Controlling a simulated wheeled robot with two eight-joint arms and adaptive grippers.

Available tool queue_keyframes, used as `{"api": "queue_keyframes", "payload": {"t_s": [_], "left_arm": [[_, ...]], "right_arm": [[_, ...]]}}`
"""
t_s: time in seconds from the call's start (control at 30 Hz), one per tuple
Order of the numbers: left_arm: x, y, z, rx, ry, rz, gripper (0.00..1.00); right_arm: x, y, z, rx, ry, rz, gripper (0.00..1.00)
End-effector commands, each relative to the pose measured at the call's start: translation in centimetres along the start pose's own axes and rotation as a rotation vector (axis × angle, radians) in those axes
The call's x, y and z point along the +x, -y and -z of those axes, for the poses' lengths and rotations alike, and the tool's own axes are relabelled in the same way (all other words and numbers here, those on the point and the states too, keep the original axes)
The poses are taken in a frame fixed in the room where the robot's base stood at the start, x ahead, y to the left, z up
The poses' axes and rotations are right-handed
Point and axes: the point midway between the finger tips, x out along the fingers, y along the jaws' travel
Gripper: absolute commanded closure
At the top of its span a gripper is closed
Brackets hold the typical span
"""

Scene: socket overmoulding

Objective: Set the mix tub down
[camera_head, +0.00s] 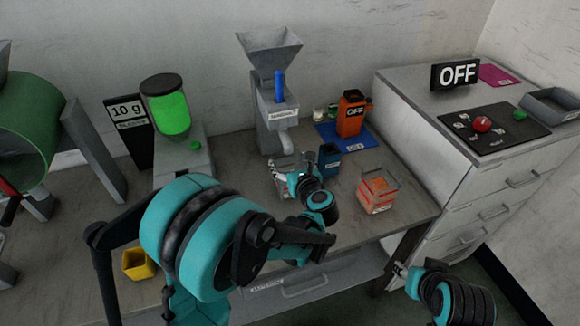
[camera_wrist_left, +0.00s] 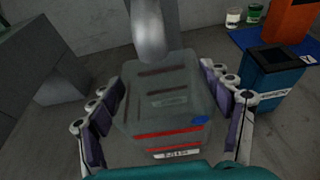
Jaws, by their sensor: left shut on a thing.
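The mix tub (camera_wrist_left: 165,110) is a clear grey, square container with red lines and a small label on its near side. It also shows in the head view (camera_head: 284,167), partly hidden by my left gripper (camera_head: 292,178). The gripper's fingers are on both sides of the tub in the left wrist view, shut on it. The tub is below the grey machine's spout (camera_wrist_left: 149,35). I cannot tell whether its base touches the table. My right gripper (camera_head: 401,270) is low at the right, in front of the drawers, and its finger opening cannot be made out.
A dark blue container (camera_head: 329,160) stands close to the tub's right. A clear box with orange contents (camera_head: 377,196) is near the table's right edge. An orange container (camera_head: 351,114) stands on a blue mat (camera_head: 330,130) behind. A yellow cup (camera_head: 138,265) is at the front left.

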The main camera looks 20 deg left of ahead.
Motion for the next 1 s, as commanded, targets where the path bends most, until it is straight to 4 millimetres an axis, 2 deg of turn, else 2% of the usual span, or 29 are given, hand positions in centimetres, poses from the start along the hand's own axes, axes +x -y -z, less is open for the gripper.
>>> {"api": "queue_keyframes", "payload": {"t_s": [0.03, 0.4, 0.43, 0.5, 0.9, 1.0], "left_arm": [[0.2, 0.1, 1.1, 0.001, 0.0, 0.003, 0.73], [0.2, 0.1, 1.2, 0.001, 0.0, 0.002, 0.73], [0.1, 0.1, 1.1, 0.001, 0.0, 0.002, 0.14], [0.1, 0.1, 1.1, 0.0, 0.0, 0.002, 0.01], [0.0, 0.1, 0.8, 0.001, 0.0, 0.002, 0.01], [-1.3, 0.2, 0.7, 0.001, 0.0, 0.004, 0.01]], "right_arm": [[0.7, 0.0, -0.6, 0.0, 0.0, 0.0, 0.6], [0.5, 0.0, -0.4, 0.0, 0.0, 0.0, 0.6], [0.5, 0.0, -0.4, 0.0, 0.0, 0.0, 0.6], [0.5, 0.0, -0.4, 0.0, 0.0, 0.0, 0.6], [0.5, 0.0, -0.4, 0.0, 0.0, 0.0, 0.6], [0.0, 0.0, 0.0, 0.0, 0.0, 0.0, 0.6]]}}
